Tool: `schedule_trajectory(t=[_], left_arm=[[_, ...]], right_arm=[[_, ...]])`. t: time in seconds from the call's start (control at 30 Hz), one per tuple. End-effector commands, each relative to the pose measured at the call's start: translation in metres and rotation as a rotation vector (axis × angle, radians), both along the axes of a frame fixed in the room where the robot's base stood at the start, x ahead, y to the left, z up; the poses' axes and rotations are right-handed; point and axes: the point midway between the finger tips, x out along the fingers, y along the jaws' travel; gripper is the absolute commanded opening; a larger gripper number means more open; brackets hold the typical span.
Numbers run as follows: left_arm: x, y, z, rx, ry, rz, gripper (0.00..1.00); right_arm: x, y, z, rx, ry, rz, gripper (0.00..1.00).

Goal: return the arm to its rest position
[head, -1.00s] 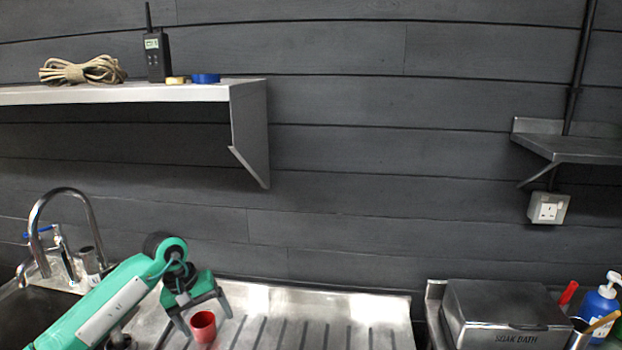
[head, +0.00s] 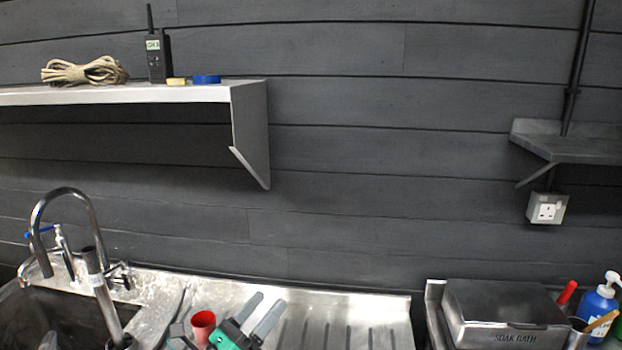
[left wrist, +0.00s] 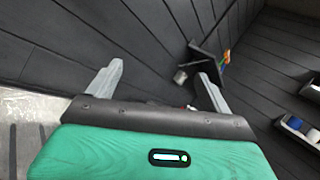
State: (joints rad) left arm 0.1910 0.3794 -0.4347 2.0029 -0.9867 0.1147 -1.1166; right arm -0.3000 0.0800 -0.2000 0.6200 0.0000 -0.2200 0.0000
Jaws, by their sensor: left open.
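My left gripper (head: 258,318) shows at the bottom of the head view, low over the ribbed drainboard and just right of a red cup (head: 203,326). Its two grey fingers are spread apart and point up and to the right, with nothing between them. In the left wrist view the same open fingers (left wrist: 160,82) reach toward the dark wall, with empty space between them. The red cup stands on the steel drainboard (head: 340,312). Most of my left arm is below the head view. My right gripper is not in view.
A curved tap (head: 68,192) and an upright grey pipe (head: 103,290) stand by the sink at left. A shelf (head: 120,94) with rope and a radio hangs above. A soak bath box (head: 505,312) and a blue bottle (head: 598,300) are at right.

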Motion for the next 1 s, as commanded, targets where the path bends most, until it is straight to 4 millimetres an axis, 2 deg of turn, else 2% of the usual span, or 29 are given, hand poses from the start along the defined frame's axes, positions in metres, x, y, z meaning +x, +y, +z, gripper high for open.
schedule_trajectory(t=[0.03,0.17,0.27,0.37,0.5,0.6,0.7,0.8,1.0], left_arm=[[-0.002,0.014,-0.007,-0.134,0.109,0.04,0.83],[-0.008,0.056,-0.035,-0.482,0.391,0.151,0.83],[-0.02,0.086,-0.067,-0.747,0.603,0.244,0.83],[-0.041,0.112,-0.107,-1.007,0.807,0.349,0.83],[-0.088,0.137,-0.166,-1.357,1.075,0.527,0.83],[-0.131,0.146,-0.203,-1.581,1.239,0.67,0.83],[-0.171,0.148,-0.23,-1.752,1.362,0.806,0.83],[-0.207,0.148,-0.247,-1.881,1.453,0.931,0.83],[-0.27,0.142,-0.266,-2.067,1.579,1.162,0.83]], right_arm=[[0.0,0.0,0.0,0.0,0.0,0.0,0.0],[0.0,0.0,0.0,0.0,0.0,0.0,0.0],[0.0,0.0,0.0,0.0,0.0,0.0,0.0],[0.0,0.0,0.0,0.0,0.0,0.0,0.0],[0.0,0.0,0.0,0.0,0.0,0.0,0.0],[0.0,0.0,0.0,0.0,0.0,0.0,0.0],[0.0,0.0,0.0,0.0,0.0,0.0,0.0],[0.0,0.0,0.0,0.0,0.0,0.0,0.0],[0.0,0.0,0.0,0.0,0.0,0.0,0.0]])
